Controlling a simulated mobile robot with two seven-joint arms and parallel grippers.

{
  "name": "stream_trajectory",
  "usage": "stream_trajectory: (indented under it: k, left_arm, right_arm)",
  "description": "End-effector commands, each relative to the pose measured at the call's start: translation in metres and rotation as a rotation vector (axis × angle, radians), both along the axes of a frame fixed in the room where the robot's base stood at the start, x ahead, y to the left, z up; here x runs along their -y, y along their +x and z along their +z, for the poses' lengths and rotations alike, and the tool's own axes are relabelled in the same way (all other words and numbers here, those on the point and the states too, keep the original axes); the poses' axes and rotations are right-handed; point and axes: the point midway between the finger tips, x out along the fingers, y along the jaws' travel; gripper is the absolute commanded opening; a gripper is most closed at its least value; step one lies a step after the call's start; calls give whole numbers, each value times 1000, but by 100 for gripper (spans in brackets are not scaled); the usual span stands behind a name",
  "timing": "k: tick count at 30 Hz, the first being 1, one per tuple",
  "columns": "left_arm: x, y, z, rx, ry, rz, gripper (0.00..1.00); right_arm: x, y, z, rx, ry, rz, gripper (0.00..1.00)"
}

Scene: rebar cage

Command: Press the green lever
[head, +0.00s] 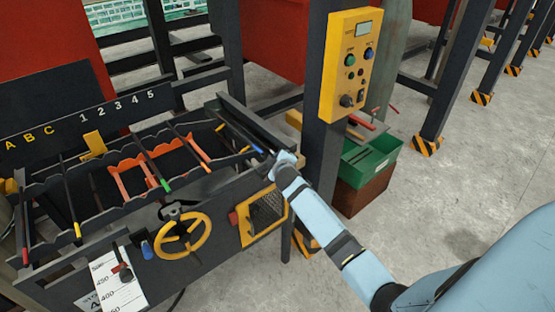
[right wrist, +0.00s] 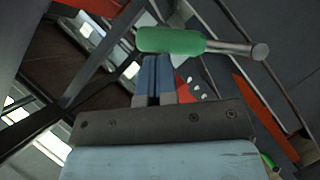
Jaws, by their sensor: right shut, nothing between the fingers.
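The green lever (right wrist: 170,41) shows in the right wrist view as a thick green handle on a metal rod that runs out to the right. My right gripper (right wrist: 153,60) is shut and empty. Its blue-grey fingertips are at the lower edge of the green handle in that view; I cannot tell if they touch it. In the head view my right gripper (head: 275,160) is at the right end of the dark machine, and the lever cannot be made out there. My left gripper is not in view.
The machine (head: 200,190) has coloured-tip rods, an orange rack (head: 140,175) and a yellow handwheel (head: 183,236). A yellow control box (head: 352,65) hangs on a dark post just right of my gripper. A green bin (head: 370,160) stands behind. Open floor lies to the right.

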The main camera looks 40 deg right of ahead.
Motion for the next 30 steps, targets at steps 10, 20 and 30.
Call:
stream_trajectory:
  k: [10, 20, 30]
  left_arm:
    - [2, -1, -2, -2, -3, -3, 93]
    - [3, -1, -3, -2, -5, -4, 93]
    - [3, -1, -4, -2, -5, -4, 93]
  right_arm:
    - [13, 3, -9, -2, -1, -1, 0]
    - [20, 3, -16, 0, -1, -1, 0]
    - [23, 3, -18, -1, 0, -2, 0]
